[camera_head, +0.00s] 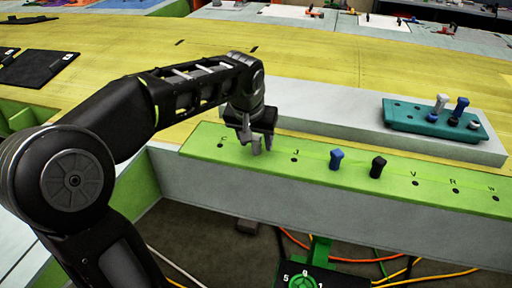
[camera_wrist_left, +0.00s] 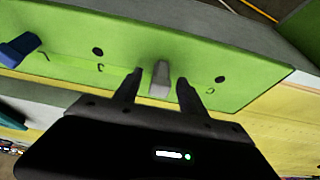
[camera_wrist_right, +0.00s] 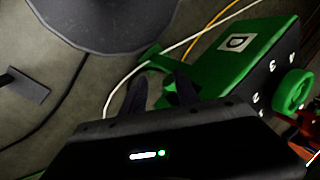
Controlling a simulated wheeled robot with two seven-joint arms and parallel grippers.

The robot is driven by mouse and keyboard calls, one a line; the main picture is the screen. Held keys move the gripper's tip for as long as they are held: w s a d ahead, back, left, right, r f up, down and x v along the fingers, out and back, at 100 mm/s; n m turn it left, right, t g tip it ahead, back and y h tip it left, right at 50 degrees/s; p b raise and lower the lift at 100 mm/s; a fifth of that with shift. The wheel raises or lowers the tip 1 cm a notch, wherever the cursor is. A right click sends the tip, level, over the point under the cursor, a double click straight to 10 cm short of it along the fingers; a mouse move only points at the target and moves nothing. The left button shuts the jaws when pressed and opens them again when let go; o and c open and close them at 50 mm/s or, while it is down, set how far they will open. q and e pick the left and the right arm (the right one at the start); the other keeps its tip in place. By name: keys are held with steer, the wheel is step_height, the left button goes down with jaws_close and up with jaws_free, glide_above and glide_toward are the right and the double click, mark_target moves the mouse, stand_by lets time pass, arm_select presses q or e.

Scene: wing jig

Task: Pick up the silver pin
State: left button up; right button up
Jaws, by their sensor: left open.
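A silver-grey pin (camera_wrist_left: 160,78) stands in the green strip (camera_wrist_left: 205,50) between two open holes in the left wrist view. My left gripper (camera_wrist_left: 158,88) is open, with one finger on each side of this pin and visible gaps to both. In the head view my left gripper (camera_head: 256,146) points down at the green strip (camera_head: 310,170), between the holes marked C and J. There the pin is hard to tell from the grey fingers. My right gripper (camera_wrist_right: 160,92) is open and empty, low down over the floor.
A blue pin (camera_head: 336,158) and a black pin (camera_head: 377,166) stand farther right in the strip. A teal block (camera_head: 410,119) with several pins, one pale (camera_head: 441,103), sits on the grey ledge behind. Green equipment (camera_wrist_right: 225,70) and cables lie near my right gripper.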

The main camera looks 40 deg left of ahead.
stand_by(0.4)
arm_select(q)
jaws_close()
stand_by(0.4)
